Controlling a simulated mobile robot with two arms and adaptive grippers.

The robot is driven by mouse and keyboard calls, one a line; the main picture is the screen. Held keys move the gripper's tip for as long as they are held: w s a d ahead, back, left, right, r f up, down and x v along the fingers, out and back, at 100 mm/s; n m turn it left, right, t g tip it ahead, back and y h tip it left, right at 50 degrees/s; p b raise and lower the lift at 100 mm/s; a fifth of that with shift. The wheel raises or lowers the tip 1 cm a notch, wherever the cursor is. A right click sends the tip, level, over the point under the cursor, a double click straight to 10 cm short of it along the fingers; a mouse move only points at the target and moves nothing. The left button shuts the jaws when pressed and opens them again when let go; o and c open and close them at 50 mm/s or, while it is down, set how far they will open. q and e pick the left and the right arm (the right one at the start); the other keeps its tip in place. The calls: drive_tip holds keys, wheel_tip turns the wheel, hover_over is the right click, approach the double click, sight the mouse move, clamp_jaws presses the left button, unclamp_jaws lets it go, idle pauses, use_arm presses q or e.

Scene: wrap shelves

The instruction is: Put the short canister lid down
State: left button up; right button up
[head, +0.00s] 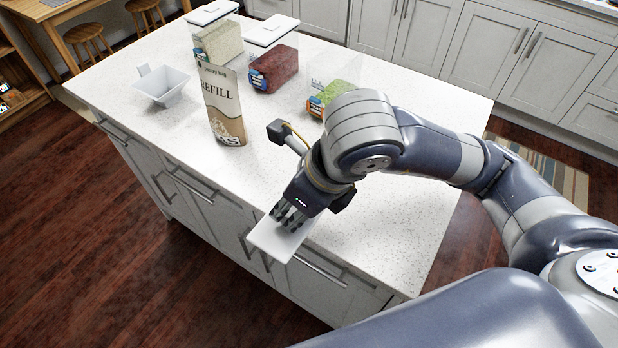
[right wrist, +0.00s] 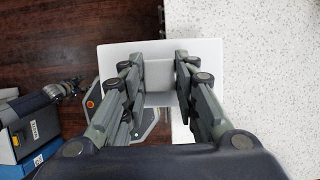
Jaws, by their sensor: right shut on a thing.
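The short canister lid (head: 281,240) is a flat white square plate with a raised block on it. My right gripper (head: 289,217) is shut on that block, which also shows between the fingers in the right wrist view (right wrist: 158,99). The lid is at the front edge of the island counter, partly over the floor. I cannot tell whether it touches the counter. A clear canister with green contents (head: 335,92) stands behind my right arm, partly hidden by it. No lid shows on its visible part. My left gripper is not clearly in view.
On the white speckled counter (head: 400,240) stand a REFILL bag (head: 223,106), a white scoop-like funnel (head: 162,86) and two lidded canisters, one with pale contents (head: 221,43), one with dark red (head: 274,69). The counter is bare left of my wrist and toward the right corner.

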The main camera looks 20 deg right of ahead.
drive_tip(key=w+d, duration=0.1)
drive_tip(key=w, duration=0.1)
drive_tip(key=w+d+p, duration=0.1)
drive_tip(key=w, duration=0.1)
drive_tip(key=w+d+p, duration=0.1)
drive_tip(key=w, duration=0.1)
drive_tip(key=shift+w+d+f, duration=0.2)
drive_tip(key=shift+w+f, duration=0.1)
drive_tip(key=shift+w, duration=0.1)
drive_tip(key=w+d, duration=0.1)
drive_tip(key=w, duration=0.1)
drive_tip(key=w+d+p, duration=0.1)
drive_tip(key=w, duration=0.1)
drive_tip(key=w+d+f+p, duration=0.1)
drive_tip(key=w, duration=0.2)
drive_tip(key=shift+d, duration=0.15)
drive_tip(key=shift+w+d+p, duration=0.1)
drive_tip(key=shift+w+p, duration=0.1)
drive_tip(key=shift+p, duration=0.1)
wheel_tip(320, 180, down, 3)
drive_tip(key=shift+r+p, duration=0.1)
drive_tip(key=shift+p, duration=0.65)
drive_tip(key=shift+f, duration=0.55)
drive_tip(key=o, duration=1.1)
use_arm(q)
wheel_tip(320, 180, up, 6)
drive_tip(key=w, duration=0.2)
drive_tip(key=shift+w, duration=0.4)
drive_tip(key=shift+r, duration=0.1)
